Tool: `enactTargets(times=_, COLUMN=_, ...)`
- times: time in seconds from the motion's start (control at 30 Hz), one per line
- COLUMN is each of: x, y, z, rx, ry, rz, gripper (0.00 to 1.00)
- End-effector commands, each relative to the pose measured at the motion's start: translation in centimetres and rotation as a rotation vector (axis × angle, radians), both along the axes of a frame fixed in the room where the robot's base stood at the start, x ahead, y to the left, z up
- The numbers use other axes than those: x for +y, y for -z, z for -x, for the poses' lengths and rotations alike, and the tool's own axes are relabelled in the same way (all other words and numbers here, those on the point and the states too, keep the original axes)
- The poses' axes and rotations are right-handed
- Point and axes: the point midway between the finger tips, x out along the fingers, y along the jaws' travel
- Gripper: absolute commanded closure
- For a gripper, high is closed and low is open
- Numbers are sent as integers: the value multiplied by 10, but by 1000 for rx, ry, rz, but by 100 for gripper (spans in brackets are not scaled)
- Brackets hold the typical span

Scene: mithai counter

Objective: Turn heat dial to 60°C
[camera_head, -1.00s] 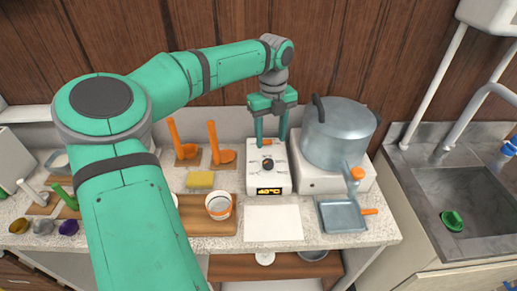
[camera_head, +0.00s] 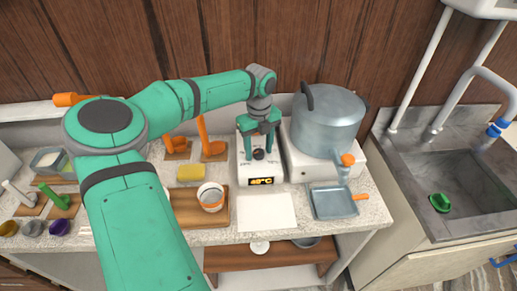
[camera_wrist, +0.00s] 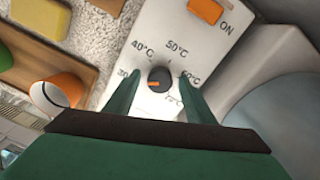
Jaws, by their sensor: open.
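The heat dial (camera_head: 258,154) is a small dark knob on the white control box (camera_head: 246,172), whose display (camera_head: 262,182) reads 40°C. In the wrist view the dial (camera_wrist: 160,80) sits in a ring of marks, with 40°C, 50°C and 60°C legible or partly legible. A short orange mark on the knob lies on its left side. My gripper (camera_head: 259,152) is open, its two green fingers straddling the dial. In the wrist view the fingers of my gripper (camera_wrist: 161,84) stand left and right of the knob with visible gaps. The right finger partly covers the 60°C label.
An orange ON switch (camera_wrist: 206,10) is on the same box. A large metal pot (camera_head: 328,120) on a white stand is close on the right. A grey tray (camera_head: 334,204) and a white sheet (camera_head: 266,212) lie in front.

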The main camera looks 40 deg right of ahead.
Motion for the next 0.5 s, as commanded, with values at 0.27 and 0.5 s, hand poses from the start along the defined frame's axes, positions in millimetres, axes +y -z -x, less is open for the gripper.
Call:
enactTargets(times=0.27, x=0, y=0, z=0, rx=0, ry=0, rz=0, gripper=67)
enactTargets(times=0.5, x=0, y=0, z=0, rx=0, ry=1, rz=0, gripper=92)
